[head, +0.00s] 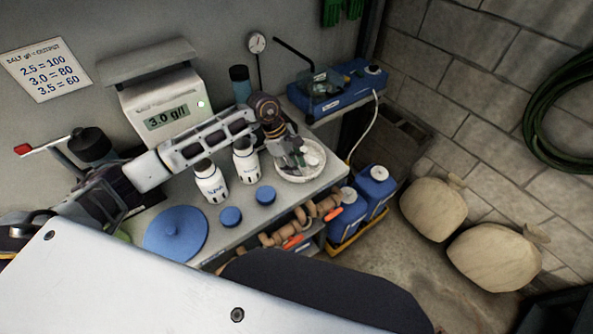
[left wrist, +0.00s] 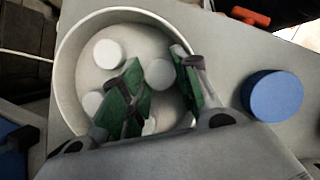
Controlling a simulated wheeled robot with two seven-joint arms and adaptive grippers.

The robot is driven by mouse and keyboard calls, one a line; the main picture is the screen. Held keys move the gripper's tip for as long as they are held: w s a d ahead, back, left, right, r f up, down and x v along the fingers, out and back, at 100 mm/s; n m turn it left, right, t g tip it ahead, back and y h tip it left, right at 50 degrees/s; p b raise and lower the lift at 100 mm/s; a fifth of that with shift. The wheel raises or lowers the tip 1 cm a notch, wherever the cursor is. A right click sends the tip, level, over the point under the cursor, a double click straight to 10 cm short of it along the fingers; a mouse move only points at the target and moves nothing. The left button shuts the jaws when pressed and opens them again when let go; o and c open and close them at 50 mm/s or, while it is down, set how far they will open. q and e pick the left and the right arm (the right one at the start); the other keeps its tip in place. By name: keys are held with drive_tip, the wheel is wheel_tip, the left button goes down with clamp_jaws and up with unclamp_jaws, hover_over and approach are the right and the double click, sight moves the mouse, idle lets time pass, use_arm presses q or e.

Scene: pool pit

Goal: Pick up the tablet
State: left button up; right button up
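A round white dish (head: 322,165) stands on the grey bench top, and it fills much of the left wrist view (left wrist: 68,55). Several white round tablets lie in it. One tablet (left wrist: 160,73) shows between my left fingers, and another (left wrist: 108,54) lies to the left near the dish wall. My left gripper (head: 295,158) reaches down over the dish. Its green-padded fingers (left wrist: 158,80) are apart, with a gap between them. I cannot tell whether either pad touches the tablet. Part of another tablet (left wrist: 93,103) is hidden by the left finger. My right gripper is in neither view.
Two white bottles (head: 211,184) (head: 245,164) and blue caps (head: 265,195) (head: 231,217) stand left of the dish. A blue round lid (head: 176,234) lies nearer. A blue device (head: 350,85) is behind. Pipework (head: 290,232) and blue canisters (head: 376,184) are below the bench's right edge.

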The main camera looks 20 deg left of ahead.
use_arm(q)
drive_tip(key=shift+s+f, duration=0.15)
drive_tip(key=shift+f, duration=0.15)
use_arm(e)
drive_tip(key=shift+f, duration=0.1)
use_arm(q)
drive_tip(key=shift+w+r, duration=0.2)
drive_tip(key=shift+r, duration=0.3)
wheel_tip(320, 180, up, 8)
drive_tip(key=shift+w+f+b, duration=0.1)
drive_tip(key=shift+b, duration=0.6)
drive_tip(key=shift+r, duration=0.75)
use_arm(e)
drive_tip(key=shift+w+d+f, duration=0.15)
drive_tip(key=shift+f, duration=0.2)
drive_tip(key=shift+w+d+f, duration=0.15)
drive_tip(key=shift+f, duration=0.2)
use_arm(q)
drive_tip(key=shift+r, duration=0.15)
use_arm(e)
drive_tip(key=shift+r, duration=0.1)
